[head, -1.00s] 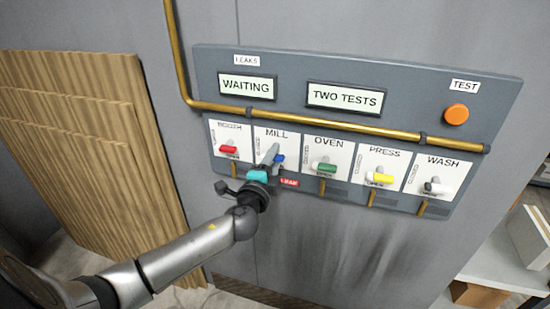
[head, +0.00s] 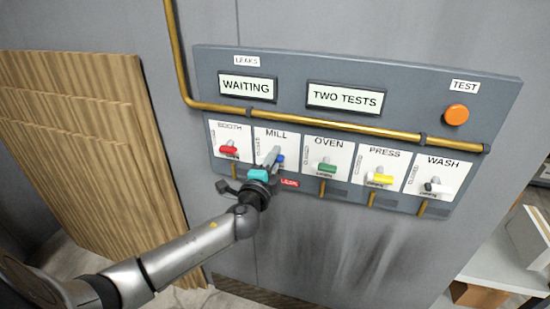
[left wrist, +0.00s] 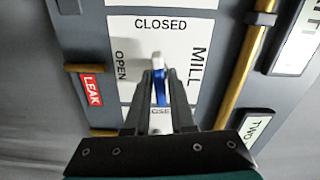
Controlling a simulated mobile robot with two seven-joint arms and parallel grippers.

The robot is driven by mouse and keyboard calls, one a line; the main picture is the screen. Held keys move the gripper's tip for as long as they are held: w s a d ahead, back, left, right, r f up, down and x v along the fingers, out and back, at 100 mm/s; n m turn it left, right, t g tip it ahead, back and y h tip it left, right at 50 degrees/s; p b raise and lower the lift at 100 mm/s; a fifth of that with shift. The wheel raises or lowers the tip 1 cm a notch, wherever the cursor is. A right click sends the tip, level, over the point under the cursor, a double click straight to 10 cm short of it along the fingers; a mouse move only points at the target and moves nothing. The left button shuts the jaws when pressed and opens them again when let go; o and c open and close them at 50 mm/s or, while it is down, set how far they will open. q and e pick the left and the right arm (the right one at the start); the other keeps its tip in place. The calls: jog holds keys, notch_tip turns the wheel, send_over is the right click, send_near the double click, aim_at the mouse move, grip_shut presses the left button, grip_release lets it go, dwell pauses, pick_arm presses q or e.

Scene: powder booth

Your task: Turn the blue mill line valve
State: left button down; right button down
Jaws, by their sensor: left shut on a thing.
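The blue mill valve (head: 281,160) sits on the white MILL plate (head: 287,139) of the wall panel, partly hidden behind my left gripper (head: 271,157). In the left wrist view the blue handle (left wrist: 160,92) shows between the two fingers (left wrist: 160,88), which are shut on it. That view is turned, with the CLOSED mark (left wrist: 160,23) above the handle and the OPEN mark (left wrist: 120,66) to its left. The handle seems to lie along the line to CLOSED, but the fingers hide part of it. My right gripper is not in view.
The red booth valve (head: 228,150) is close on the left and the green oven valve (head: 327,167) on the right. A brass pipe (head: 345,125) runs above. Displays read WAITING (head: 246,87) and TWO TESTS (head: 345,97). An orange button (head: 456,115) is top right.

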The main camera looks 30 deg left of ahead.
pick_arm(q)
jog(key=shift+f+m, duration=0.1)
jog(key=shift+m, duration=0.8)
jog(key=c, duration=0.9)
grip_release()
jog(key=v, duration=1.5)
jog(key=shift+s, duration=0.15)
jog(key=shift+f, duration=0.1)
